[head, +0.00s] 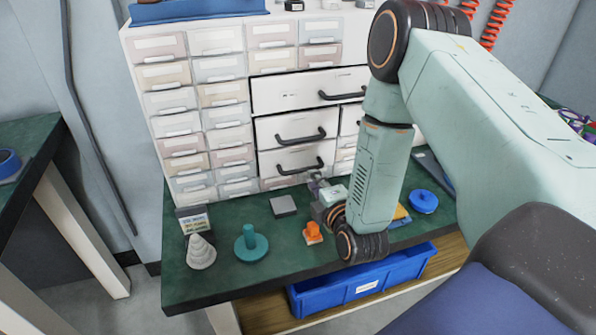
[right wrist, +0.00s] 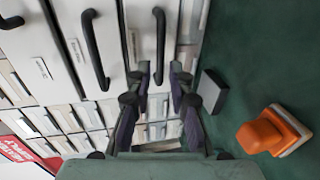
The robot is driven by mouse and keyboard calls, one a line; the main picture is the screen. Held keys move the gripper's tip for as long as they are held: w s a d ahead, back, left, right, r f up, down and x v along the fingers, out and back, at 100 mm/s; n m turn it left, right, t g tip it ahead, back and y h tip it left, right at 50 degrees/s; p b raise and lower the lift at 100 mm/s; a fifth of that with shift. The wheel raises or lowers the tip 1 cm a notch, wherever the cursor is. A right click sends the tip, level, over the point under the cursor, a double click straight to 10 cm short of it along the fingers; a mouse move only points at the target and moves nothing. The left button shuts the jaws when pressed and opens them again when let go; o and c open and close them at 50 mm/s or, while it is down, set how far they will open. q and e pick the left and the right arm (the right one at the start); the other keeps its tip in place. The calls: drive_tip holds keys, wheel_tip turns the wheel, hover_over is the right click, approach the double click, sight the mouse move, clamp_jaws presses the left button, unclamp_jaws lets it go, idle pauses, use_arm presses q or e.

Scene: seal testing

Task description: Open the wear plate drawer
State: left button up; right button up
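The white cabinet (head: 246,128) stands at the back of the bench. It has a wide upper drawer (head: 290,92) and smaller drawers under it, including a middle drawer (head: 275,128) and a lowest drawer (head: 280,163), all with black bar handles and all shut. Their labels are too small to read, so I cannot tell which is the wear plate drawer. My right gripper (head: 315,183) is low in front of the lowest drawer. In the right wrist view its fingers (right wrist: 160,72) are apart, one on each side of the lowest drawer's handle (right wrist: 160,40); contact is unclear. My left gripper is out of view.
On the green bench (head: 290,240) are a grey block (head: 283,206), an orange part (head: 313,232), a teal part (head: 251,243), a grey cone (head: 200,252) and a blue disc (head: 424,201). A blue bin (head: 365,280) sits below. Small clear drawers flank the handled ones.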

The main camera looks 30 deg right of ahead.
sight(307, 169)
drive_tip(key=b+x, duration=0.2)
drive_tip(key=x, duration=0.4)
drive_tip(key=shift+w+d+f, duration=0.2)
drive_tip(key=shift+d, duration=0.05)
drive_tip(key=shift+w+d+b, duration=0.25)
drive_tip(key=shift+w+b, duration=0.2)
drive_tip(key=shift+w, duration=0.1)
drive_tip(key=shift+a, duration=0.1)
drive_tip(key=shift+c, duration=0.3)
clamp_jaws()
drive_tip(key=shift+f, duration=0.1)
